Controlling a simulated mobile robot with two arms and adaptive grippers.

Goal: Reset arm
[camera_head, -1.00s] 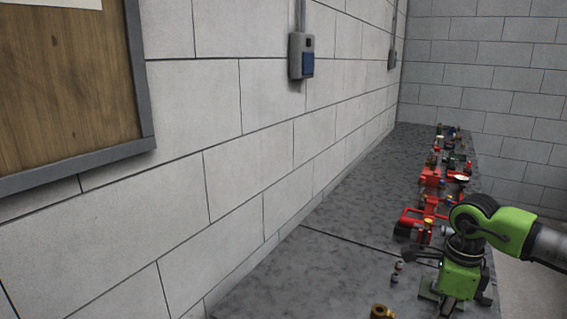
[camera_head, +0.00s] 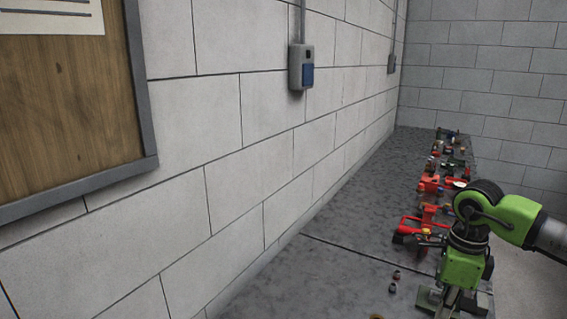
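My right arm, green with dark joints, comes in from the right edge over the bench. My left arm and gripper are not in view.
A grey bench (camera_head: 350,220) runs along the block wall (camera_head: 230,130). A red part (camera_head: 415,228) and several smaller parts line its right side. Small fittings (camera_head: 394,282) stand near the front. A wall box (camera_head: 301,67) and a framed board (camera_head: 65,110) hang on the wall.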

